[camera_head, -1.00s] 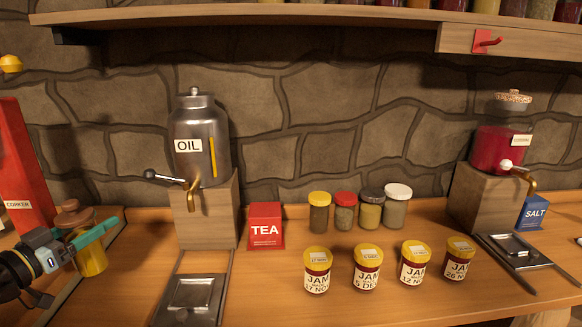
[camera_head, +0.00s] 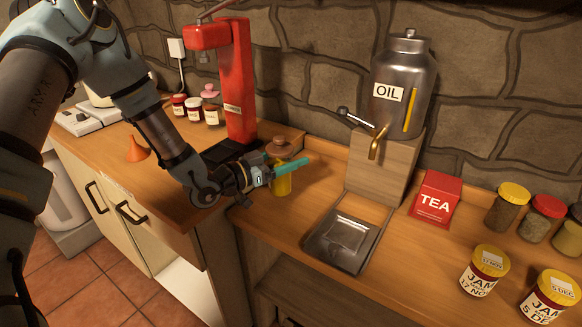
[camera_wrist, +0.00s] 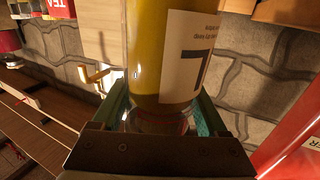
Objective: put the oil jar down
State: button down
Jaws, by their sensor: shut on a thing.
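The oil jar (camera_head: 282,186), yellow with a brown cork-like lid, stands upright at the left part of the counter in the head view. My gripper (camera_head: 287,169) is shut on it, its teal fingers on either side just below the lid. I cannot tell whether the jar's base touches the counter. In the wrist view the jar (camera_wrist: 150,50) fills the middle between the fingers, its white label partly showing. The steel oil dispenser (camera_head: 402,85) is on a wooden block right of the jar.
A metal drip tray (camera_head: 326,256) lies in front of the block. A red corker stand (camera_head: 237,85) rises behind the jar to the left. A red tea box (camera_head: 436,198) and several jars stand on the right. Bare counter (camera_head: 300,222) lies between jar and tray.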

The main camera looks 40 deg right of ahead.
jog(key=shift+f+p, duration=0.4)
jog(key=shift+f, duration=1.45)
jog(key=shift+f, duration=0.15)
grip_release()
jog(key=shift+r, duration=0.2)
jog(key=a+b, duration=0.1)
jog(key=a, duration=0.3)
jog(key=w+a+b, duration=0.1)
jog(key=a+b, duration=0.1)
jog(key=a, duration=0.2)
jog(key=a+b, duration=0.1)
jog(key=a, duration=0.3)
jog(key=shift+w+f, duration=0.1)
jog(key=shift+w, duration=0.15)
